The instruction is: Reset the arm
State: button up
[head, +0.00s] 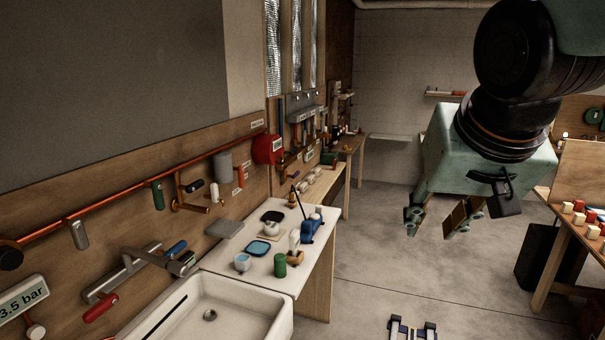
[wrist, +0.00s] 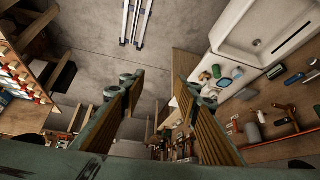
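My gripper (head: 437,222) hangs in the upper right of the head view, high above the concrete floor. Its two fingers are spread apart with nothing between them. The wrist view shows the same gripper (wrist: 160,100) with both ribbed finger pads well apart and empty. My arm comes in from the top right of the head view. The gripper touches nothing and stands to the right of the sink and the white counter.
A white sink (head: 240,308) and a counter (head: 318,243) with cups and small items line the left wall, below copper piping (head: 130,188). A table with red and white blocks (head: 578,212) stands at the right. The floor (head: 380,265) between is open.

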jog(key=s+f+n+g+b, duration=0.1)
jog(key=s+f, duration=0.3)
jog(key=s, duration=0.7)
jog(key=s+a+f+n+g+y+b, duration=0.1)
jog(key=s+f, duration=0.3)
jog(key=s, duration=0.7)
jog(key=shift+s+a+f+g+b, duration=0.15)
jog(key=shift+s+a+g+b, duration=0.15)
jog(key=shift+g+b, duration=0.2)
